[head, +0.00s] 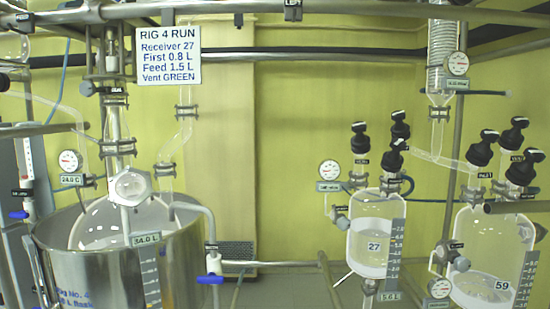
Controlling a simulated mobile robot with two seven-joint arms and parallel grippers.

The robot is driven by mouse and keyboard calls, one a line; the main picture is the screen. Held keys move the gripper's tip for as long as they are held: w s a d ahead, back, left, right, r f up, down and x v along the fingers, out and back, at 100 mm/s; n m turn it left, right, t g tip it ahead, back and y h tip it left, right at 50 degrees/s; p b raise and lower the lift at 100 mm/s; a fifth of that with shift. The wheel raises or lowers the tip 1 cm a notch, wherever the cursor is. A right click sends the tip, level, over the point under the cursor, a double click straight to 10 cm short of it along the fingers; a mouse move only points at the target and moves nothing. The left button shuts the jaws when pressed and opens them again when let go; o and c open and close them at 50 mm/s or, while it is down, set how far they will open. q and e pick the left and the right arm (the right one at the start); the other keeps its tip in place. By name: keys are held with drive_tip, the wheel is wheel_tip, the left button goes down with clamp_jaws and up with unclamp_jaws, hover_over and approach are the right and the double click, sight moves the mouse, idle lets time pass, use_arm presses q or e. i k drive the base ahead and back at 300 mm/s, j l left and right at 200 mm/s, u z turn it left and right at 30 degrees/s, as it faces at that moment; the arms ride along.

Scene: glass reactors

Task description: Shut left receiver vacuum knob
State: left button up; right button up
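The left receiver (372,236) is a glass vessel marked 27, with pale liquid inside and a scale on its right side. Several black knobs crowd its top: one at the left (360,138), one higher at the right (400,127), and one lower (391,160) between them. Small tags sit below them, too small to read, so I cannot tell which knob is the vacuum one or whether it is open or shut. Neither of my grippers is in view.
A right receiver (492,245) marked 59 stands close by, with similar black knobs (482,150). A round gauge (329,170) hangs left of the left receiver. A steel vessel (130,262) fills the lower left. A sign (169,55) hangs above; yellow wall shows between.

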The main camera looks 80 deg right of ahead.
sight(396, 146)
drive_tip(key=z, duration=3.3)
